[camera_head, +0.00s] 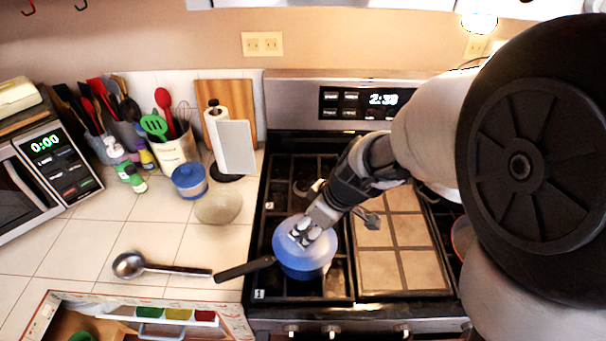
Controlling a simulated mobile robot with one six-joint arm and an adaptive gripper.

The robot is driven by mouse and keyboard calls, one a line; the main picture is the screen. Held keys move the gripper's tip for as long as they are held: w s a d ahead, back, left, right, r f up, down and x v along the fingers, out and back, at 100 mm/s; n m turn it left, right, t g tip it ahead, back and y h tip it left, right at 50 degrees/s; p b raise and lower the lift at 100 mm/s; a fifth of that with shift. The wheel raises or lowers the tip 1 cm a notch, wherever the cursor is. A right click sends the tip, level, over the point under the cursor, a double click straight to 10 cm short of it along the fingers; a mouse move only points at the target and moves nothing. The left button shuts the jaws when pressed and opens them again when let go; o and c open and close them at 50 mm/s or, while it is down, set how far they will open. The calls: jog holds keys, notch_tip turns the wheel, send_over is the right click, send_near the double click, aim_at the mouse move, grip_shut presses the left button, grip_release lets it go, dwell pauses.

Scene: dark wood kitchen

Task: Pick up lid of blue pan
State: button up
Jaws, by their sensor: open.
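The blue pan (309,270) sits on the front left of the stove, with its black handle (244,269) pointing left. Its lighter blue lid (290,247) is on top of it. My gripper (306,234) is over the lid from the upper right, with its fingertips close to the lid's middle. The gripper is open. It hides the middle of the lid, so I cannot tell whether the fingers touch the lid or sit around a knob.
A tiled griddle plate (390,271) covers the stove's middle, right of the pan. A ladle (150,266) lies on the tiled counter at left. A blue jar (189,181), a round stone-like object (218,206) and a paper towel holder (230,147) stand behind. An open drawer (130,325) is at bottom left.

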aim_at(305, 231)
jog(key=x, duration=0.3)
jog(key=shift+w+b, duration=0.1)
jog(key=shift+b, duration=0.25)
jog(key=shift+r, duration=0.1)
jog(key=shift+c, duration=0.3)
grip_shut()
